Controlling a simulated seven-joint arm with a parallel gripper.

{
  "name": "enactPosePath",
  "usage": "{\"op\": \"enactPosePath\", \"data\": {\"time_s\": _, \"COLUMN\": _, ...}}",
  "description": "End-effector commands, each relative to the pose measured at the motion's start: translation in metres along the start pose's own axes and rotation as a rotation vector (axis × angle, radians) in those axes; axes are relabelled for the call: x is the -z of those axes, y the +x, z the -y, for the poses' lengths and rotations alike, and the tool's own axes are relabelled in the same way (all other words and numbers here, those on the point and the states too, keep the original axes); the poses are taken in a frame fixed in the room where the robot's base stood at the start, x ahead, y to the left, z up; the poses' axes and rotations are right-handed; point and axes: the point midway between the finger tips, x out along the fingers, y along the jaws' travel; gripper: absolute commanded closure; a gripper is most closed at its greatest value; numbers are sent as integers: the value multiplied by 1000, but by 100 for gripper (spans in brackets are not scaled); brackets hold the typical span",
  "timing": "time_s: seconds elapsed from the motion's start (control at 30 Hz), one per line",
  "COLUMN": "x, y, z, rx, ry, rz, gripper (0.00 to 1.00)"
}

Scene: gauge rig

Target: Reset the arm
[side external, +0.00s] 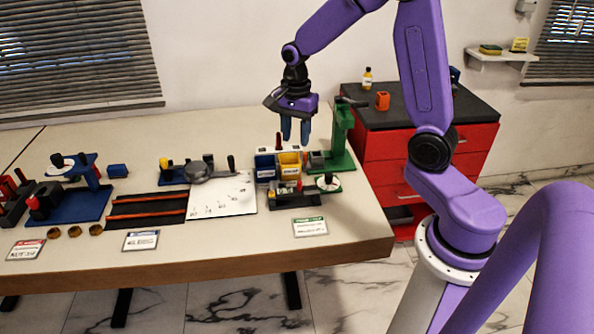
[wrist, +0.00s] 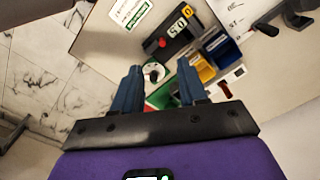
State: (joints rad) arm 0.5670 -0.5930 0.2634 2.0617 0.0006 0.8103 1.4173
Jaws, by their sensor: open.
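My gripper (side external: 295,128) hangs from the purple arm above the right part of the table, pointing down, with its blue fingers apart and nothing between them. In the wrist view my gripper (wrist: 158,90) also shows open and empty. Below it stand small bins, one yellow (side external: 289,164) and one blue (side external: 265,166), and a dark rig with a white dial (side external: 327,184). In the wrist view the white dial (wrist: 154,74) lies beyond and between the fingertips. The gripper appears clear of all of them.
A green stand (side external: 341,140) rises just right of the gripper. A red cabinet (side external: 430,155) with an orange block (side external: 382,101) on top stands beyond the table's right end. A white board (side external: 222,194), dark strips and a blue rig (side external: 80,198) lie to the left.

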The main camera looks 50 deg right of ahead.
Motion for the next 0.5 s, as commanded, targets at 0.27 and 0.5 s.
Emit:
{"op": "enactPosePath", "data": {"time_s": 0.27, "x": -74, "y": -20, "z": -41, "rx": 9, "ry": -621, "rz": 0, "gripper": 58}}
{"op": "enactPosePath", "data": {"time_s": 0.5, "x": -122, "y": -32, "z": -93, "rx": 15, "ry": -1170, "rz": 0, "gripper": 58}}
